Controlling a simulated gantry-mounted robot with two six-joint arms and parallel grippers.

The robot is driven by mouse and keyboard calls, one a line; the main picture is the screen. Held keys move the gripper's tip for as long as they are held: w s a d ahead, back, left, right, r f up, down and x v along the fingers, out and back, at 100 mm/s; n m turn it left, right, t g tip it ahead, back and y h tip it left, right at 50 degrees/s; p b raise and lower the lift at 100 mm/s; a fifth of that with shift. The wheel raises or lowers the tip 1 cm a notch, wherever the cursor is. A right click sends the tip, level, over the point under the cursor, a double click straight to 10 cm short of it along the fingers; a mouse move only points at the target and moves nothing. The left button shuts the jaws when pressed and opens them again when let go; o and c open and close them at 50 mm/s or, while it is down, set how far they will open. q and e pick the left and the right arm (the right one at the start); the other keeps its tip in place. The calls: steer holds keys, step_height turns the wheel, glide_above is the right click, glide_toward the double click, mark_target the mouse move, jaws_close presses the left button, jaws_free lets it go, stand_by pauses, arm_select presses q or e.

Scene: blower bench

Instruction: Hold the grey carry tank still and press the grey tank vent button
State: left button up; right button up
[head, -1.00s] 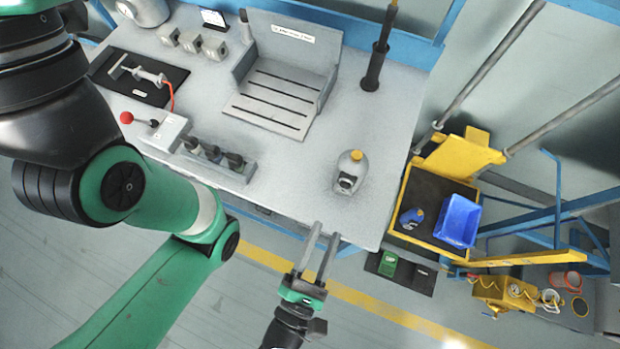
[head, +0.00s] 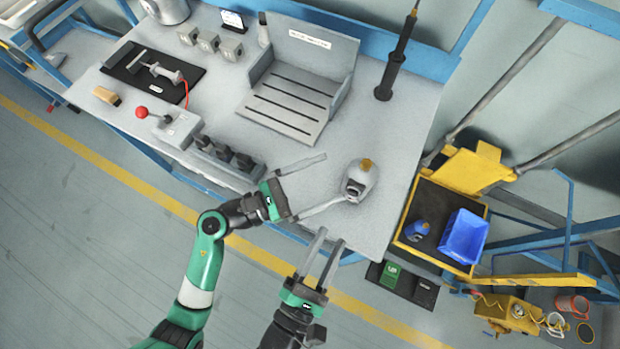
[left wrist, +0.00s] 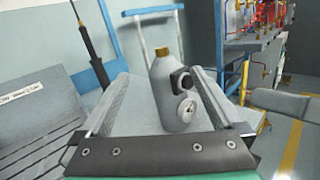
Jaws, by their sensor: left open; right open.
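The grey carry tank (head: 362,177) stands upright on the bench near its front right, with a yellow-brown cap on top. In the left wrist view the tank (left wrist: 167,112) shows a black square fitting (left wrist: 182,79) and a pale round disc (left wrist: 186,110) on its side; I cannot tell which is the vent button. My left gripper (head: 335,180) is open, its fingers pointing at the tank from the left. In the wrist view the tank stands ahead between the spread fingers, apparently not gripped. My right gripper (head: 330,238) is open and empty at the bench's front edge, below the tank.
A slotted grey stand (head: 290,103) is behind the left gripper. A row of dark knobs (head: 222,152) and a red-knobbed lever (head: 142,112) lie left. A black post (head: 385,82) rises behind the tank. A yellow cart with a blue bin (head: 463,236) stands right.

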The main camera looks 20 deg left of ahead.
mark_target(356, 180)
arm_select(q)
steer(key=shift+n+y, duration=0.6)
steer(key=shift+n, duration=0.3)
steer(key=s+f, duration=0.1)
steer(key=f, duration=0.1)
steer(key=s+f, duration=0.1)
steer(key=f, duration=0.1)
steer(key=s+a+f, duration=0.1)
steer(key=f, duration=0.1)
steer(key=shift+s, duration=0.15)
steer(key=shift+a, duration=0.15)
steer(key=shift+w+d, duration=0.3)
steer(key=shift+w, duration=0.15)
steer(key=x, duration=1)
steer(key=shift+w+d, duration=0.3)
jaws_close()
arm_select(e)
jaws_close()
arm_select(q)
steer(key=shift+f, duration=0.1)
